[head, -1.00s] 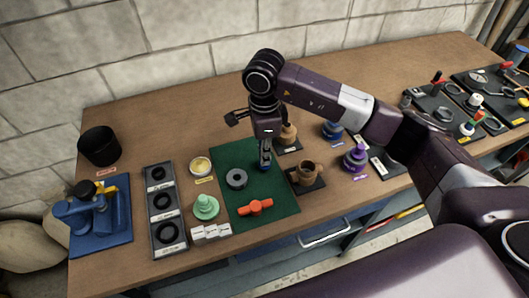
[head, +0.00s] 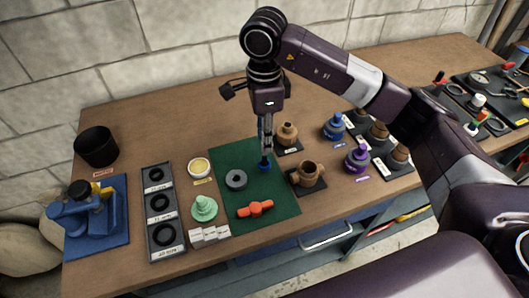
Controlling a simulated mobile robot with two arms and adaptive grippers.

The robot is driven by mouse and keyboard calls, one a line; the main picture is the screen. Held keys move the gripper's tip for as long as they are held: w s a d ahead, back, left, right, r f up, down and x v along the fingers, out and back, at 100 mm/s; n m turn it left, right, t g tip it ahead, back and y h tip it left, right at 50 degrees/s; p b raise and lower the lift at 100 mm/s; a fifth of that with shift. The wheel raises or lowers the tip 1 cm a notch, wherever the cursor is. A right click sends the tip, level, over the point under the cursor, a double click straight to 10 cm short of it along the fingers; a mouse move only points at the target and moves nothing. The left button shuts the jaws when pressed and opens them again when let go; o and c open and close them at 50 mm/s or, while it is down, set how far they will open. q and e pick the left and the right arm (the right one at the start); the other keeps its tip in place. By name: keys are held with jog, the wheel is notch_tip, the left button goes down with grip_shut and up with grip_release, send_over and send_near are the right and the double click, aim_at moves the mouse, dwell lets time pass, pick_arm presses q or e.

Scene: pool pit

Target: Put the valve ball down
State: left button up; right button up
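The valve ball (head: 265,167) is a small blue piece resting on the green mat (head: 285,205), near the mat's right edge. My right gripper (head: 266,153) points straight down just above the ball. Its fingers look parted, with nothing lifted between them; a small gap to the ball seems to show, though it is tiny in this view. A dark grey ring (head: 236,180) lies on the mat left of the ball, and an orange valve handle piece (head: 255,209) lies in front. My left gripper is out of view.
A brown valve body (head: 307,174) stands on a dark plate right of the mat. A green flanged part (head: 203,209), white blocks (head: 209,236) and a black ring tray (head: 160,213) are left. A blue vise (head: 92,207) and black bin (head: 97,147) are farther left.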

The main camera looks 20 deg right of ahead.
jog(key=shift+r+b, duration=0.35)
jog(key=shift+r, duration=2.2)
